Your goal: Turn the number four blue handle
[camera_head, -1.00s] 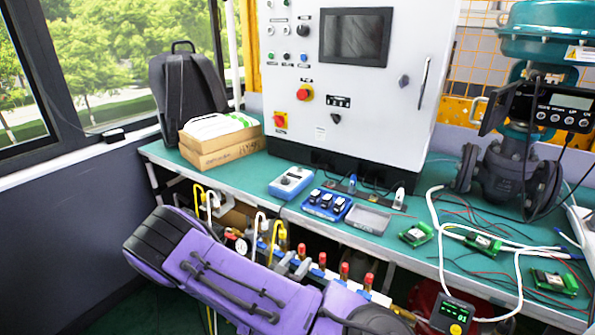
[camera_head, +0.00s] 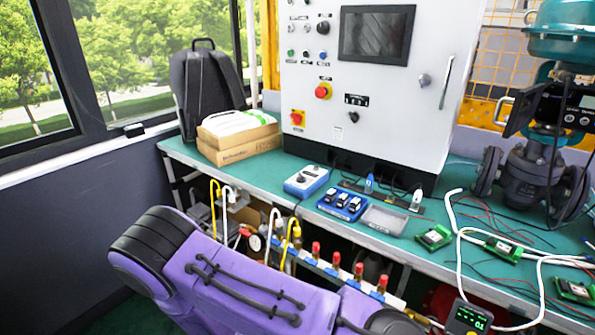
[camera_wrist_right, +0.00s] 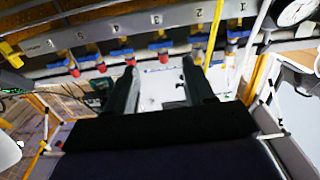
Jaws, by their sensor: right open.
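In the right wrist view, a grey manifold rail (camera_wrist_right: 45,70) crosses the top, with upside-down number labels and a row of valves with blue handles and red caps. The label that looks like 4 is left of centre, with a blue handle (camera_wrist_right: 122,53) just below it. My right gripper (camera_wrist_right: 160,68) is open and empty, with both dark fingers pointing at the row; one valve shows between the fingertips and the number four handle by the left finger. I cannot tell whether they touch. In the head view, red-capped valves (camera_head: 337,259) show beyond my purple arm, which hides their lower parts.
The manifold sits below the front edge of a green workbench (camera_head: 270,178). Yellow and white hoses (camera_head: 287,240) and a round gauge (camera_wrist_right: 295,12) stand at one end. A small display unit (camera_head: 468,318) is at the lower right. A grey control cabinet (camera_head: 385,90) stands on the bench.

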